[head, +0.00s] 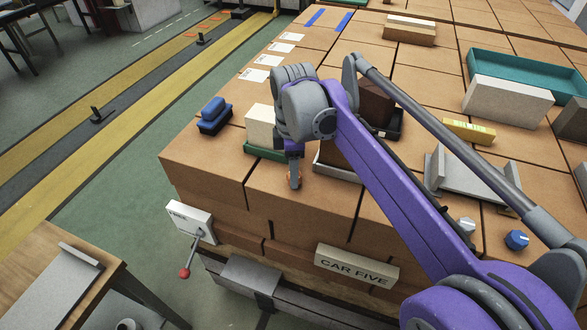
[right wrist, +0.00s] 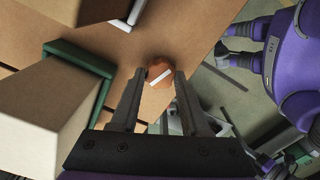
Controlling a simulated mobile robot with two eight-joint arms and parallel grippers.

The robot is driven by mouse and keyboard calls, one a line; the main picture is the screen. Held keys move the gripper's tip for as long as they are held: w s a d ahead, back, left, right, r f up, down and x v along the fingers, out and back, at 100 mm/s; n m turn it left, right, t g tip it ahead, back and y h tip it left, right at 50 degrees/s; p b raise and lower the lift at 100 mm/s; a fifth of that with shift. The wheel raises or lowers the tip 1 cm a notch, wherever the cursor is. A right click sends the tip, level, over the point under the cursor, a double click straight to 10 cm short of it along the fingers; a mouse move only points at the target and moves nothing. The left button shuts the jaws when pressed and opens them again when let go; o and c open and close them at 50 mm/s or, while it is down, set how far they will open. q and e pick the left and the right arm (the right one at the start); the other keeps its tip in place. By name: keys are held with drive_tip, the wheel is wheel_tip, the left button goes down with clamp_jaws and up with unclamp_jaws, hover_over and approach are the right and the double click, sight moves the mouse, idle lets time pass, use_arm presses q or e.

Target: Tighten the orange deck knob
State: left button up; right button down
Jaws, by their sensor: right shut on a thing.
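The orange deck knob (right wrist: 159,74) has a white stripe across its top and sits on the brown deck (right wrist: 125,48) near its edge. My right gripper (head: 294,183) points down at the front edge of the deck in the head view. In the right wrist view its two fingers (right wrist: 159,82) stand on either side of the knob and are shut on it. In the head view only a little of the orange knob shows at the fingertips. The stripe lies slanted in the wrist view. My left gripper does not show.
A cream block in a green tray (head: 262,152) stands just behind the gripper. A dark box in a grey holder (head: 338,168) stands to its right. A red-ended lever (head: 185,271) hangs at the front left.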

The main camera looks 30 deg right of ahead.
drive_tip(key=m, duration=0.3)
drive_tip(key=shift+m, duration=0.4)
drive_tip(key=m, duration=0.3)
drive_tip(key=shift+d+m, duration=0.1)
drive_tip(key=shift+m, duration=0.2)
drive_tip(key=m, duration=0.3)
drive_tip(key=shift+w+m+p, duration=0.1)
drive_tip(key=shift+m+p, duration=0.25)
drive_tip(key=shift+m, duration=0.05)
drive_tip(key=m, duration=0.8)
drive_tip(key=shift+d, duration=0.1)
drive_tip(key=m, duration=0.4)
drive_tip(key=shift+m, duration=0.3)
drive_tip(key=m, duration=0.3)
drive_tip(key=shift+m, duration=2.1)
